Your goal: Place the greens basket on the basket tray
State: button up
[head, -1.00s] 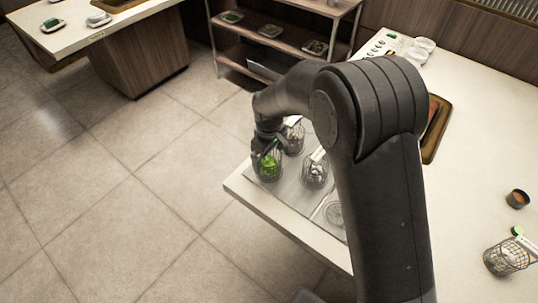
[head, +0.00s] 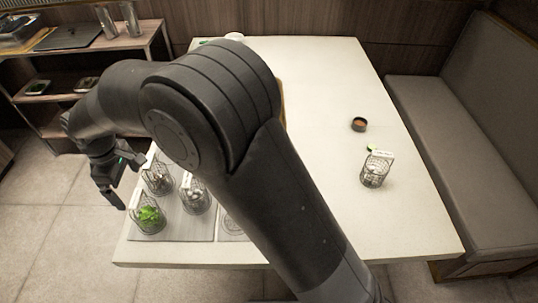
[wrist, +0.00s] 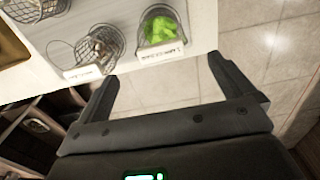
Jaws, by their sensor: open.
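The greens basket (head: 149,217), a wire basket of bright green leaves, stands upright at the front left corner of the grey basket tray (head: 190,233). It also shows in the wrist view (wrist: 160,30), with a white label on its side. My gripper (head: 118,187) is open and empty, to the left of the greens basket and apart from it, out past the table's left edge. In the wrist view both fingers (wrist: 168,85) are spread with nothing between them. My arm hides part of the tray.
Two other wire baskets (head: 158,178) (head: 195,196) stand close to the greens basket. Another labelled basket (head: 375,172) and a small dark bowl (head: 359,124) stand on the table's right half. Shelves (head: 80,85) are at the back left; a bench (head: 440,120) is at right.

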jog(key=w+d+r+m+t, duration=0.1)
jog(key=w+d+r+m, duration=0.15)
jog(key=d+r, duration=0.45)
jog(key=w+d+r+m+t+y, duration=0.1)
jog(key=d+r+m, duration=0.2)
jog(key=d, duration=0.8)
jog(key=w+d+r+m, duration=0.25)
jog(key=d+r, duration=0.25)
jog(key=d, duration=0.4)
jog(key=s+d+m+t, duration=0.1)
jog(key=s+d+m, duration=0.4)
jog(key=d, duration=0.6)
jog(key=s+d+m+t+h, duration=0.1)
jog(key=s+d+m, duration=0.4)
jog(key=s+d, duration=0.5)
jog(key=shift+d+r+t, duration=0.4)
jog(key=shift+d+t, duration=0.4)
jog(key=shift+d, duration=0.4)
jog(key=shift+o, duration=0.2)
